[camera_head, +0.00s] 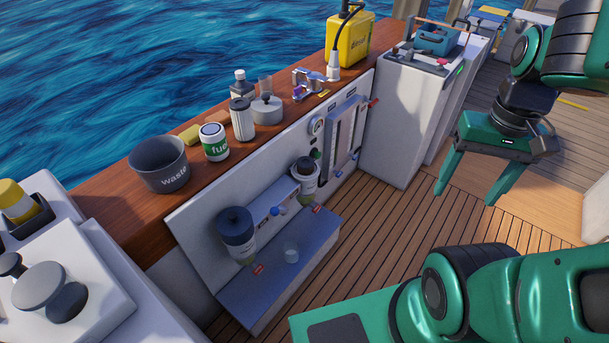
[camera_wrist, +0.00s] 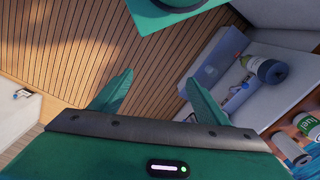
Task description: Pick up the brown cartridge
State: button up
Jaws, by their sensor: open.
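My gripper (camera_head: 466,196) hangs open and empty over the deck at the right of the head view, well apart from the ledge. In the wrist view its two fingers (camera_wrist: 159,80) stand apart with only deck planks between them. A small brown piece (camera_head: 217,118) lies on the wooden ledge behind the fuel can, partly hidden; I cannot tell whether it is the brown cartridge. A pale ribbed cylinder with a dark top (camera_head: 242,122) stands upright to its right. No other clearly brown cartridge shows.
The ledge (camera_head: 105,205) also bears a waste bucket (camera_head: 160,168), a fuel can (camera_head: 214,142), a yellow block (camera_head: 190,134), a grey pot (camera_head: 267,110) and a yellow diesel can (camera_head: 350,42). Dark-topped filter bowls hang on the panel below. The deck (camera_head: 375,215) is clear.

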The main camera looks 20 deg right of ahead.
jog(key=w+a+f+n+t+y, duration=0.1)
jog(key=w+a+f+n, duration=0.2)
jog(key=w+f+n, duration=0.35)
jog(key=w+a+f+n+t+y, duration=0.1)
jog(key=w+a+f+n, duration=0.2)
jog(key=w, duration=0.7)
jog(key=w+a+f+n+t+y, duration=0.3)
jog(key=w+a+f, duration=0.3)
jog(key=w+a, duration=0.25)
jog(key=w+a+f+n+t+y, duration=0.35)
jog(key=w+a+f, duration=0.25)
jog(key=w+a, duration=0.3)
jog(key=m+t+h, duration=0.5)
jog(key=m+h, duration=0.1)
jog(key=m, duration=0.2)
send_near(306, 163)
jog(key=shift+x, duration=2.25)
